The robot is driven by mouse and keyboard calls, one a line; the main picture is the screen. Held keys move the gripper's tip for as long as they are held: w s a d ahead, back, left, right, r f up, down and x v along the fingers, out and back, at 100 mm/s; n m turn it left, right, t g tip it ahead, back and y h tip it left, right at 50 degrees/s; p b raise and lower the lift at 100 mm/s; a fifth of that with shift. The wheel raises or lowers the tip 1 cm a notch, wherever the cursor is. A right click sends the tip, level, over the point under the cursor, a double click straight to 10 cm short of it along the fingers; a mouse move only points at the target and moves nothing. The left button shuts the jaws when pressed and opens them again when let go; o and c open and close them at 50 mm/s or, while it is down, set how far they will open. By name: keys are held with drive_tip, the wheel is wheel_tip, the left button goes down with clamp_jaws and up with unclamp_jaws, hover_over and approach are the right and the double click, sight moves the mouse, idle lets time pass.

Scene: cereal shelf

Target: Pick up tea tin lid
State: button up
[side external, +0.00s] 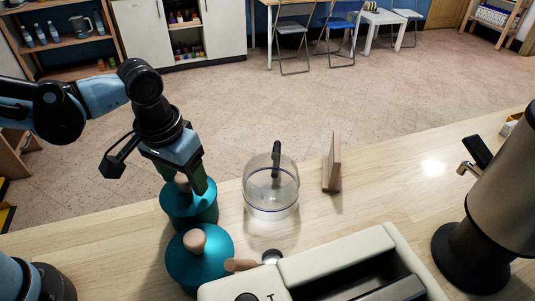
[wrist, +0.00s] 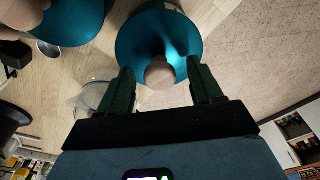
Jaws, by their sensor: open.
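Two teal tea tins with lids and round wooden knobs stand on the counter in the side external view. My gripper (side external: 190,186) points down at the farther tin (side external: 178,213). Its fingers partly hide that lid's knob (side external: 182,182). In the wrist view my gripper (wrist: 161,70) is open, with one finger on each side of the wooden knob (wrist: 159,74) of the teal lid (wrist: 140,40). Whether a finger touches the knob I cannot tell. The nearer tin's lid (side external: 200,268) has its knob (side external: 194,240) uncovered; this tin also shows in the wrist view (wrist: 72,22).
A glass vessel (side external: 271,190) stands just right of the tins, with a wooden stand (side external: 332,165) beyond. A cream appliance (side external: 330,265) fills the front, with a wooden-handled tool (side external: 245,265) beside it. A metal dispenser (side external: 500,210) stands at right. The counter's back edge is close behind the tins.

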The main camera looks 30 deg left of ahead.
drive_tip(key=shift+f, duration=0.25)
drive_tip(key=c, duration=1.1)
drive_tip(key=shift+r, duration=0.1)
